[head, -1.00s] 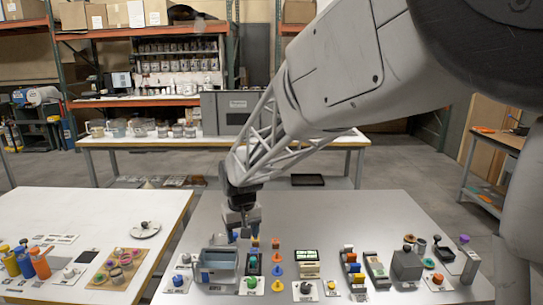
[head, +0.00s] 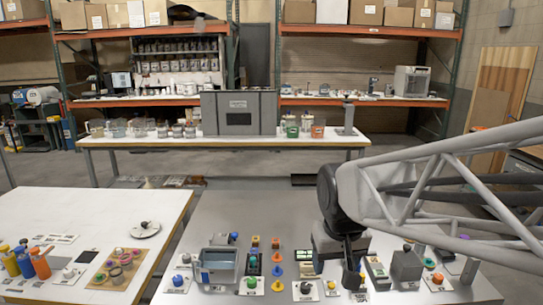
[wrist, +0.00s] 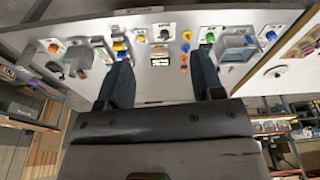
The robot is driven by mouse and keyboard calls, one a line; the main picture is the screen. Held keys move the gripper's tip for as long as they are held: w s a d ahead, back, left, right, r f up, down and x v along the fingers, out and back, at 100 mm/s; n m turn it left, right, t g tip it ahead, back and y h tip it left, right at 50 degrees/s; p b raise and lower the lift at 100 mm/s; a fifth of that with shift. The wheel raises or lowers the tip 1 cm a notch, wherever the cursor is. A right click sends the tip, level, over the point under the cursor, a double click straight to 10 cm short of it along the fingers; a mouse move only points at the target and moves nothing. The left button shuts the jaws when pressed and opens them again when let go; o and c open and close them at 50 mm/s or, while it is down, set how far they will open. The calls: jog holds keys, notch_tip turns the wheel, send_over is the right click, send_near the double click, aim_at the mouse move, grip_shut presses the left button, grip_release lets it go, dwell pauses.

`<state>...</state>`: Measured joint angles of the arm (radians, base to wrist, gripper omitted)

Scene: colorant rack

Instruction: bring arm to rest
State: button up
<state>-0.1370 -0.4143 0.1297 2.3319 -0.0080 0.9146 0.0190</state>
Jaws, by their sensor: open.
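My gripper (wrist: 162,72) is open in the wrist view, its two dark blue fingers wide apart with nothing between them. In the head view my gripper (head: 350,272) hangs over the right middle of the grey table (head: 225,212). It partly hides small objects there, and I cannot tell its exact height. The grey open bin (head: 218,265) stands to its left, and it also shows in the wrist view (wrist: 236,48).
Orange and yellow pieces (head: 276,270), a green knob (head: 251,283) and a grey block (head: 406,266) line the table's front. A white table (head: 85,212) stands at left. The grey table's back half is largely clear.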

jog(key=s+d, duration=0.3)
jog(key=s, duration=0.3)
jog(key=s+d+f+m, duration=0.1)
jog(key=s+d, duration=0.2)
jog(key=s, duration=0.3)
jog(key=shift+s+f+m+t, duration=0.25)
jog(key=shift+s+m+t, duration=0.05)
